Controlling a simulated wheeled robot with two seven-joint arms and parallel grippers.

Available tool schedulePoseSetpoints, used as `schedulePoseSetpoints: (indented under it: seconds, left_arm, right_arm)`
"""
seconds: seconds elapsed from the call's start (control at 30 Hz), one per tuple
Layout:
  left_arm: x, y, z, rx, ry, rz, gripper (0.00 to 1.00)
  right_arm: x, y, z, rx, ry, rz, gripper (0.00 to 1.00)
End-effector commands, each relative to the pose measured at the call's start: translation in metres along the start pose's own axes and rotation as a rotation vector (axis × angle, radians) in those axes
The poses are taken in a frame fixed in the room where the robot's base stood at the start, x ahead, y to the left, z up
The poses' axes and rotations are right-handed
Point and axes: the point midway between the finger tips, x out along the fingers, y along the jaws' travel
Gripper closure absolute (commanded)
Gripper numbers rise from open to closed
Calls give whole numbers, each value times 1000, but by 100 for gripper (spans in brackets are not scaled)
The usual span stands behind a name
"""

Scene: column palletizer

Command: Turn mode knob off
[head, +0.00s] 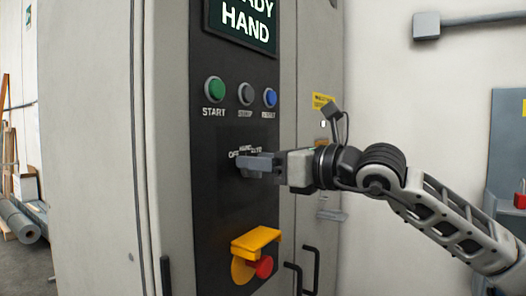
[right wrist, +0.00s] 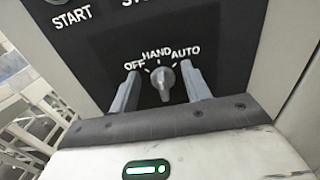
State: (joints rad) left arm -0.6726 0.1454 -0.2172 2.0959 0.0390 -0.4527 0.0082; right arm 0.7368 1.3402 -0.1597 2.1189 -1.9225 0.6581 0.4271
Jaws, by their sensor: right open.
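The mode knob (right wrist: 163,82) is a small grey selector on the black control panel (right wrist: 230,42). Its labels OFF, HAND and AUTO fan out above it from left to right, and its pointer is up towards HAND. My right gripper (right wrist: 161,86) is open, with one finger on each side of the knob and visible gaps between. In the head view my right gripper (head: 242,162) reaches in from the right to the panel, and its fingers largely hide the knob. My left gripper is not in view.
Above the knob are a green START button (head: 215,89), a grey STOP button (head: 246,94) and a blue RESET button (head: 270,97). A display (head: 243,22) shows HAND. Below, a yellow shroud (head: 255,241) juts out over a red button (head: 264,267). Black handles (head: 310,268) stand lower right.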

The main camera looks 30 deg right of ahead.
Motion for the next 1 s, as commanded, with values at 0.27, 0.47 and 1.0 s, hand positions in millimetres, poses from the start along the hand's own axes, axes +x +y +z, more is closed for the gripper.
schedulePoseSetpoints:
  seconds: [0.27, 0.47, 1.0]
  left_arm:
    - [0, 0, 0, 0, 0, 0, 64]
    - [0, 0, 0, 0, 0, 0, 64]
    - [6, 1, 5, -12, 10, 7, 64]
  right_arm:
    - [0, 0, 0, 0, 1, -1, 77]
    - [0, 0, 0, 0, 1, 0, 95]
    - [0, 4, -2, -237, -3, -1, 95]
